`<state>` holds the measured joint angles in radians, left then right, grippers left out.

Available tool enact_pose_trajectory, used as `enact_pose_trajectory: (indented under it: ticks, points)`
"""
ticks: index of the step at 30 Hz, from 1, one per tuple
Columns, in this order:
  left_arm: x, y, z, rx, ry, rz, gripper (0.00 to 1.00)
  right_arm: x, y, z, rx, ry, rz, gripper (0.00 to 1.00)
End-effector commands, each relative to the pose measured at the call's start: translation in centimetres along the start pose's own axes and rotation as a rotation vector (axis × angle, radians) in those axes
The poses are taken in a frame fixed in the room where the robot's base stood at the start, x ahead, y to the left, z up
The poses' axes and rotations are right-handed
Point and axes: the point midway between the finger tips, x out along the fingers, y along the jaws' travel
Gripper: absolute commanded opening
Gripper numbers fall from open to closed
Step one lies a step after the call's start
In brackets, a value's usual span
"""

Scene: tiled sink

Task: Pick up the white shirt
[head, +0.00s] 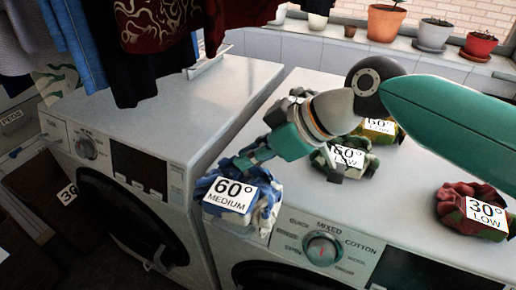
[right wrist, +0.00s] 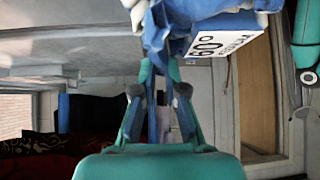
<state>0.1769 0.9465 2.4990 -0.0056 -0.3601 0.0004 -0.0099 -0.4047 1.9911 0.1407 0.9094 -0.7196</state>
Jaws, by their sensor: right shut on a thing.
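A crumpled white and blue cloth bundle (head: 268,208) with a "60° MEDIUM" label is at the front edge of the right washing machine. It also shows at the top of the right wrist view (right wrist: 210,25), with blue fabric hanging down between the fingers. My right gripper (head: 245,160) reaches it from behind and above and is shut on its blue fabric; the fingers also show in the right wrist view (right wrist: 158,95). Whether the bundle is clear of the machine top, I cannot tell. No plain white shirt is clearly visible. My left gripper is not in view.
Other labelled bundles lie on the right washing machine (head: 440,232): a green-white one (head: 328,167), a yellow-green one (head: 388,135) and a red one (head: 455,203). The left machine's top (head: 200,95) is mostly clear. Clothes hang above it (head: 150,40). Potted plants (head: 385,22) line the sill.

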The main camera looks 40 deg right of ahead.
Motion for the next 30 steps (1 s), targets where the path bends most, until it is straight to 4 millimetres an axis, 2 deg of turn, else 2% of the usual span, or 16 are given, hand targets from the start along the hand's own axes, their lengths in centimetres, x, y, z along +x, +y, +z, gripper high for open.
enact_pose_trajectory:
  ticks: [14, 18, 23, 30]
  points:
    - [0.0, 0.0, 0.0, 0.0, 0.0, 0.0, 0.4, 0.3, -0.2, -0.4, -0.009, 0.001, -0.008, 0.0]
    - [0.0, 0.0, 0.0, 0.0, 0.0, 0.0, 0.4, 0.4, 0.3, -0.4, -0.008, -0.001, -0.009, 0.0]
    - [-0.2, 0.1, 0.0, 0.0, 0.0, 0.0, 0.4, 0.2, 2.9, -0.2, -0.002, -0.003, -0.006, 0.0]
    - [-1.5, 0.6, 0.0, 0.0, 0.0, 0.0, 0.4, -0.3, 9.3, -0.1, -0.001, -0.003, -0.008, 0.0]
